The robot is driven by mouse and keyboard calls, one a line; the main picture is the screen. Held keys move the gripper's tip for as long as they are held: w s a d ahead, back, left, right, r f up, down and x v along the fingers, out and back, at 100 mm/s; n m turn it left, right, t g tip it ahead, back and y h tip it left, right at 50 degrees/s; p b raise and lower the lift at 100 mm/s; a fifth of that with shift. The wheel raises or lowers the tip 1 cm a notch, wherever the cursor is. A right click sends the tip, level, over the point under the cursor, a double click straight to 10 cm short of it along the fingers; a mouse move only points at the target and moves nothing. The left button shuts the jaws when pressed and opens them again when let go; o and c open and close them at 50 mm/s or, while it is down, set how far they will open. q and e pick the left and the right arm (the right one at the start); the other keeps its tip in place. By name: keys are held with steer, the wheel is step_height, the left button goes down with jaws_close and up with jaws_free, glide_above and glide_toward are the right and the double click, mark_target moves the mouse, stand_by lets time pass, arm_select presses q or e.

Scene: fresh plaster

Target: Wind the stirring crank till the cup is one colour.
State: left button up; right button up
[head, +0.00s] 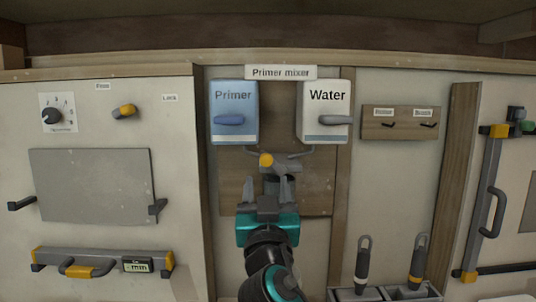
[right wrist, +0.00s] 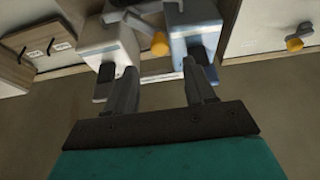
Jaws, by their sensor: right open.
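The primer mixer hangs on a brown board (head: 321,199), with a blue Primer tank (head: 233,103) and a white Water tank (head: 322,100) above. The stirring crank's yellow knob (head: 266,160) is below and between the tanks; it also shows in the right wrist view (right wrist: 160,43). My right gripper (head: 268,186) is open and empty just below the knob in the head view, its fingers spread and apart from it. The knob lies beyond the fingertips (right wrist: 160,70) in the wrist view. The cup is not clearly visible; grey mixer parts behind my gripper are partly hidden. My left gripper is not in view.
A small hook board (head: 399,123) is on the right, and two handled tools (head: 363,262) stand in a tray below. A grey panel (head: 92,185) and a yellow-ended bar (head: 101,263) are on the left wall.

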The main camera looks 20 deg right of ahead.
mark_target(266, 162)
steer(key=p+x, duration=0.2)
steer(key=x, duration=0.8)
steer(key=shift+w+d, duration=0.15)
steer(key=shift+w, duration=0.15)
steer(key=shift+c, duration=0.3)
steer(key=c, duration=0.9)
